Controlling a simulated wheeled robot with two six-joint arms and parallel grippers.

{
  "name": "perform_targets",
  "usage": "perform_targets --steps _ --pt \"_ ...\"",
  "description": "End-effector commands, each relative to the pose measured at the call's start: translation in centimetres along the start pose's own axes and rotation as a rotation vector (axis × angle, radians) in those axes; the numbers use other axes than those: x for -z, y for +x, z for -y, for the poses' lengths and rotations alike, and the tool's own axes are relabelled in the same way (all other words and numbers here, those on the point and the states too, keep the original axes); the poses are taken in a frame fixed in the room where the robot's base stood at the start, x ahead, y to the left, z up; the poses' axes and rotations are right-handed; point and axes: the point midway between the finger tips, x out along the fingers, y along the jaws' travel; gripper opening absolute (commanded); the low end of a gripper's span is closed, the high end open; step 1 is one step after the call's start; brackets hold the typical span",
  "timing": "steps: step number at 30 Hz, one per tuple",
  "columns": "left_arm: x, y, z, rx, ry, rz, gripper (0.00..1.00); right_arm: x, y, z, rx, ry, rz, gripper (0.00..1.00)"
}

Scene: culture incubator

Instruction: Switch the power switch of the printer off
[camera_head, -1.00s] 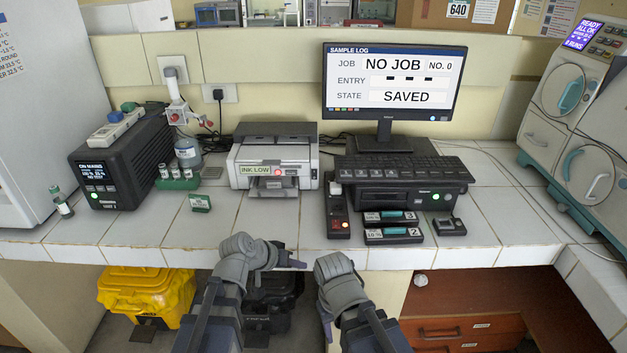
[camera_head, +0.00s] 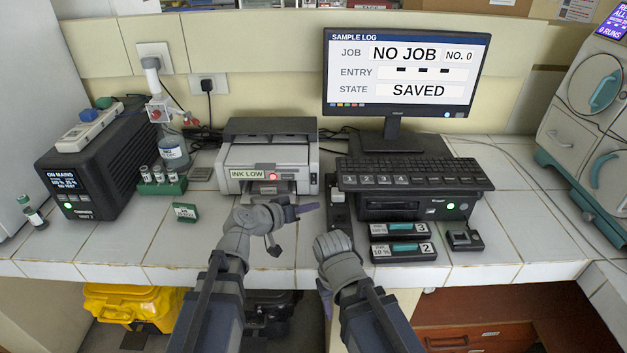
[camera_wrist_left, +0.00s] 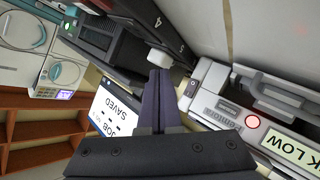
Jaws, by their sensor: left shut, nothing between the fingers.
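The printer (camera_head: 268,158) is a grey-white box on the bench, with an "INK LOW" label and a lit red light on its front. In the left wrist view, the printer (camera_wrist_left: 209,82) lies at the right, and a small dark rocker that looks like its power switch (camera_wrist_left: 190,88) shows near the corner. My left gripper (camera_head: 308,208) is shut and empty in front of the printer's right front corner, its dark purple fingers pointing right. In the left wrist view its fingertips (camera_wrist_left: 158,76) are beside the switch, apparently apart from it. My right gripper's fingers are mostly hidden behind its wrist.
A dark strip with a white block (camera_head: 337,192) stands just right of the printer, close to my left fingertips. Right of it are a keyboard (camera_head: 412,174), a black box and two labelled cartridges (camera_head: 402,250). A green vial rack (camera_head: 162,186) stands at left. The front tiles are partly clear.

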Motion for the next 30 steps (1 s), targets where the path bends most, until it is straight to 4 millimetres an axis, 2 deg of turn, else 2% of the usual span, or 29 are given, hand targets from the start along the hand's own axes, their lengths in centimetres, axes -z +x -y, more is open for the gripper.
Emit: perform_targets --steps 14,30 --pt "0.5 0.8 0.6 0.0 0.0 0.001 0.0 0.0 0.1 0.0 0.0 0.0 0.0 0.5" --pt "3.9 5.4 4.0 0.001 0.0 0.001 0.0 0.1 1.0 0.1 0.0 0.0 0.0 0.5"
